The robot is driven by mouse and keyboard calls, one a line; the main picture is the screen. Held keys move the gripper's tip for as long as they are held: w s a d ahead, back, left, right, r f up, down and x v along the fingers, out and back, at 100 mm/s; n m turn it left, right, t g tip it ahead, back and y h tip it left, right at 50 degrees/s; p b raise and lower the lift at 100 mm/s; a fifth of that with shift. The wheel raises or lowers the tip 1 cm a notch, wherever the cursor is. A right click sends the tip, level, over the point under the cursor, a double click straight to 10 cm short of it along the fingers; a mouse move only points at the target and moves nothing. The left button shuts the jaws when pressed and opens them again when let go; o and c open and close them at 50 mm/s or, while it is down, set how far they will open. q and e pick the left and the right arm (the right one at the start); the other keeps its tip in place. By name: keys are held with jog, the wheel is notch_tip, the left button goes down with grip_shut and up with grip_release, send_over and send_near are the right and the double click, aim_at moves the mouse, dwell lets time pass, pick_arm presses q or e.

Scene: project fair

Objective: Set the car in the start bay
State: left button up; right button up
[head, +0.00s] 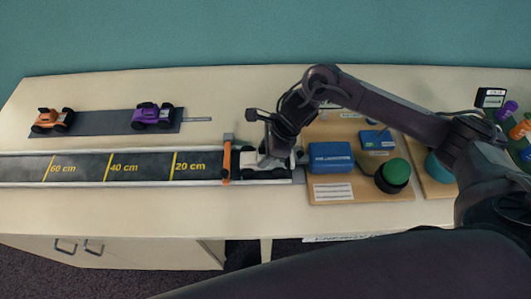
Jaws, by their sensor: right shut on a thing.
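A white car (257,171) is at the right end of the dark track (140,167), just right of the orange gate (227,162). That end looks like the start bay. The car appears level and in line with the lane; I cannot tell whether its wheels touch the floor. My right gripper (268,158) is shut on the car from above and hides part of it. My left gripper is not in view.
An orange car (52,120) and a purple car (153,115) stand on a grey strip (105,123) behind the track. Right of the bay, a wooden board (385,214) carries a blue box (330,157) and a green button (397,172). The table front is clear.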

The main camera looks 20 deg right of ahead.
jog(key=shift+s+d+f, duration=0.2)
jog(key=shift+s+f, duration=0.15)
jog(key=shift+f, duration=0.2)
jog(key=o, duration=0.7)
jog(key=shift+s+f, duration=0.1)
jog(key=o, duration=0.3)
jog(key=shift+d+f, duration=0.1)
jog(key=shift+r+p, duration=0.8)
jog(key=shift+p, duration=0.15)
jog(key=shift+w+a+b+v, duration=0.15)
jog(key=shift+b+v, duration=0.2)
jog(key=shift+v, duration=1.65)
jog(key=shift+w+b+v, duration=0.15)
jog(key=shift+b+v, duration=0.2)
jog(key=shift+v, duration=1.7)
jog(key=shift+w+a+b+v, duration=0.15)
jog(key=shift+b+v, duration=0.2)
jog(key=shift+v, duration=1.65)
